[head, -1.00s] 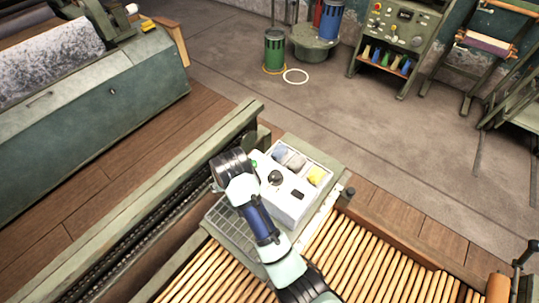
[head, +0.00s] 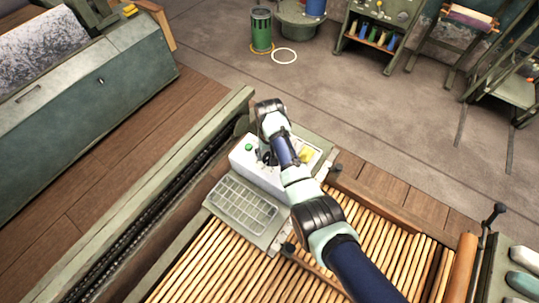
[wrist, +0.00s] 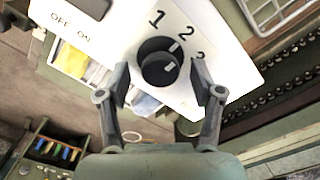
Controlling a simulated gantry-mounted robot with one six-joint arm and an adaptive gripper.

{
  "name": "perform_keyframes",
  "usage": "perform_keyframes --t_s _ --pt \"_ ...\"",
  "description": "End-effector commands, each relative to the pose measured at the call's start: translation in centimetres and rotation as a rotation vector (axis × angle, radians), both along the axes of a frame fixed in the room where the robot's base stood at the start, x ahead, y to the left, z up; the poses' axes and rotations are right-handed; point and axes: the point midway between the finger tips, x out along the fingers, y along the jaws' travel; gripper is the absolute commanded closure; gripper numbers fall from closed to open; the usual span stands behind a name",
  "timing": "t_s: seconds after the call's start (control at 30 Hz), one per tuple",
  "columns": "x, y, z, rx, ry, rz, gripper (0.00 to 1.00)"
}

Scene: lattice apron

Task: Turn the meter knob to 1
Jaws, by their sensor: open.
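The meter is a white box (head: 242,162) on the green-grey frame. In the wrist view its white face (wrist: 215,55) carries a round black knob (wrist: 157,62), with 1, 2 and 3 printed in an arc beside it. The knob's white mark appears to point toward the 2. My gripper (wrist: 159,78) is open, with one finger on each side of the knob. A gap shows between fingers and knob; I see no contact. In the head view my arm covers much of the box and hides the gripper's tips.
A wire grid tray (head: 243,206) lies in front of the box. Yellow material (head: 306,155) sits in a compartment at its right. An OFF/ON marking is on the face. Wooden slats (head: 215,262) fill the foreground. Open floor (head: 330,85) lies beyond.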

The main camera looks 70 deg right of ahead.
Motion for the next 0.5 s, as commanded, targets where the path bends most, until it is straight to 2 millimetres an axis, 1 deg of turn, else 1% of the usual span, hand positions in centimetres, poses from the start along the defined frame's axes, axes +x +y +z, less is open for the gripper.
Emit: perform_keyframes --t_s 0.07,0.27,0.5 --pt "0.01 0.01 -0.27 0.0 0.0 0.0 0.34" --pt "0.02 0.0 -0.22 -0.001 -0.001 0.0 0.34" --pt "0.02 0.0 -0.2 -0.001 -0.001 0.0 0.74"
